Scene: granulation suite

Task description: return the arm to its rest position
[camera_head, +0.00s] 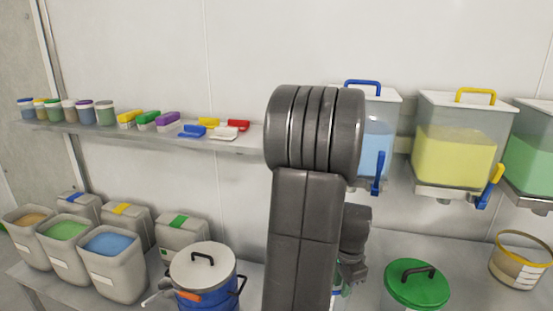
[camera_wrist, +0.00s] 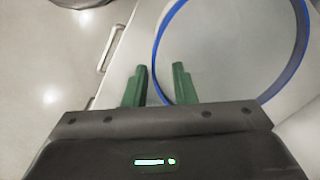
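In the wrist view my gripper (camera_wrist: 159,70) shows two green fingers standing apart, with nothing held between them. A round blue rim (camera_wrist: 305,40) of an open container fills the upper right of that view. The rim's left edge passes through the gap between the fingers in the picture; I cannot tell how far below them it lies. In the head view my arm (camera_head: 305,220) stands upright in the middle, with a dark wrist part low on its right.
A shelf (camera_head: 60,126) holds jars and coloured scoops at left. Hoppers with blue and yellow contents (camera_head: 455,155) hang at right. Below stand open bins (camera_head: 112,270), a white-lidded blue drum (camera_head: 203,265), a green-lidded drum (camera_head: 415,290) and a yellow-rimmed pail (camera_head: 520,265).

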